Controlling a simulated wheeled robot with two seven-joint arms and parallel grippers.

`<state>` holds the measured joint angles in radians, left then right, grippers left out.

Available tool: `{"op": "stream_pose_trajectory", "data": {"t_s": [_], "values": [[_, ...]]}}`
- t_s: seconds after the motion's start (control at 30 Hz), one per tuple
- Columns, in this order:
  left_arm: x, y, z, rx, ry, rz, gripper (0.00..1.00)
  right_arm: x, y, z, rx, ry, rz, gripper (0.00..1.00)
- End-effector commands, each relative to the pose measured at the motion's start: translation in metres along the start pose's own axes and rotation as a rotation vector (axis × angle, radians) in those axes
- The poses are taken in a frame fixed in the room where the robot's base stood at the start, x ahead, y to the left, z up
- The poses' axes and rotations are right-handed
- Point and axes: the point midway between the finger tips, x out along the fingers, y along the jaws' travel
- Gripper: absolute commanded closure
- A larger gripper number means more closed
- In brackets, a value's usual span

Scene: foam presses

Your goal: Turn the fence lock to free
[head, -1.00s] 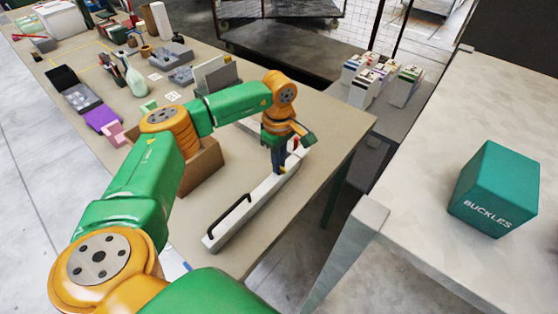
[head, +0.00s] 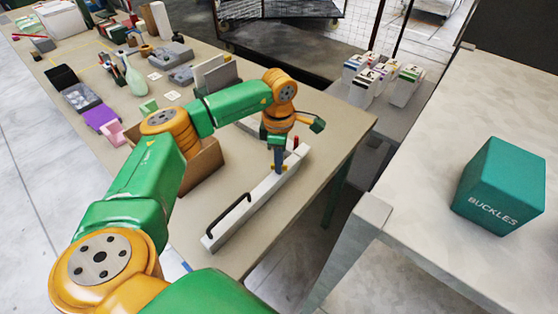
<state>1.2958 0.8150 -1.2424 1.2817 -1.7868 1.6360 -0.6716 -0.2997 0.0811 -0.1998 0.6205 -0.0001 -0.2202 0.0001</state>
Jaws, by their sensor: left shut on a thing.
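The fence is a long white bar (head: 262,190) lying on the near end of the table, with a black handle (head: 228,214) toward its near end. My left gripper (head: 279,167) points down at the far part of the bar. It is shut on the fence lock, which the fingers largely hide, so I cannot read its position. A small red piece (head: 296,142) shows just beyond the fingers, near the bar's far end. My right gripper is not in view.
A cardboard box (head: 203,165) stands behind my left arm. A teal BUCKLES box (head: 500,188) sits on the right-hand bench. A gap separates bench and table.

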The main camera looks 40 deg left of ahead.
Motion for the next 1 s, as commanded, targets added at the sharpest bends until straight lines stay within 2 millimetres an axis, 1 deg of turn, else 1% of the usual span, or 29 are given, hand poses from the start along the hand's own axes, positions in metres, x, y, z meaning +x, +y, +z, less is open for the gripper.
{"op": "stream_pose_trajectory", "data": {"t_s": [0.7, 1.0], "values": [[-0.0004, 0.0002, 0.0002, -0.669, -0.001, 0.001, 1.0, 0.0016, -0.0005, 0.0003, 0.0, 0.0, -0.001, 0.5], [-0.0006, 0.0001, 0.0002, -0.887, -0.001, 0.0, 1.0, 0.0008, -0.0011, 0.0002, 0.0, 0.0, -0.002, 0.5]]}}
